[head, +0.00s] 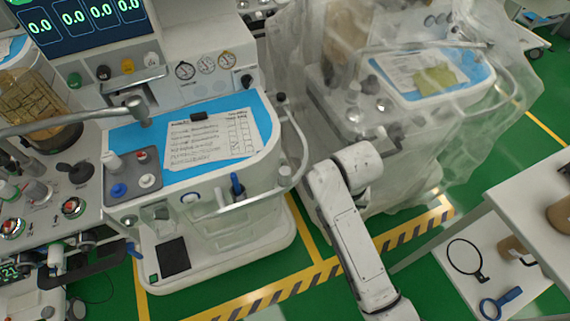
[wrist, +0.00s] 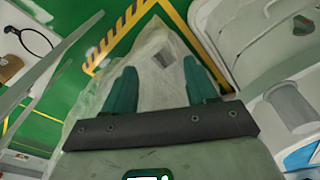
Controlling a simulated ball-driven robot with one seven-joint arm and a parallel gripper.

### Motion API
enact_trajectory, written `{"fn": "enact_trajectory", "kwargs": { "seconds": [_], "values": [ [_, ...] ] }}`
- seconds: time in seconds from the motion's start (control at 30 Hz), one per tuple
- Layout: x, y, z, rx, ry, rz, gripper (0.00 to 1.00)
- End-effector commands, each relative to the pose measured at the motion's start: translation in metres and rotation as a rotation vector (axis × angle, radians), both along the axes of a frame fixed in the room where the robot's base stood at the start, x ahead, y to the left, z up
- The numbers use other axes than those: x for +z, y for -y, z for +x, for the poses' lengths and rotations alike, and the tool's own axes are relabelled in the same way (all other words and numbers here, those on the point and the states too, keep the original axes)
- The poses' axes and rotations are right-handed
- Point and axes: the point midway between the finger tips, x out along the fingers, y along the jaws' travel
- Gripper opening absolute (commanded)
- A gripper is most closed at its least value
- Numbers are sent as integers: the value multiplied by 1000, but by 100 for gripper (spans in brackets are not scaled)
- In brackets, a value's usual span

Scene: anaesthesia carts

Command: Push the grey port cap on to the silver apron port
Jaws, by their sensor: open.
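In the head view a dark grey tray (head: 133,174) on the left cart's worktop holds several small caps. Round ports line the cart's pale apron.
A plastic-draped cart (head: 425,75) stands at the back right, and its sheet shows behind my fingers. A rail (head: 290,130) curves around the left cart's worktop. A white table (head: 530,205) is at the right. Green floor with striped tape lies between.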

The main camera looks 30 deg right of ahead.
Motion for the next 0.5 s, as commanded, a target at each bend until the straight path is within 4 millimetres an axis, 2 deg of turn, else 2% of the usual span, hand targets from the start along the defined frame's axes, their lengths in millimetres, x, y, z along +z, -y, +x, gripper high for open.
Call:
{"fn": "enact_trajectory", "kwargs": {
  "seconds": [0.03,0.2,0.33,0.5],
  "values": [
    [25,-8,25,-64,9,11,62],
    [74,-37,84,-298,2,50,64],
    [106,-62,116,-437,-11,81,64],
    [130,-83,137,-541,-28,104,64]
  ]
}}
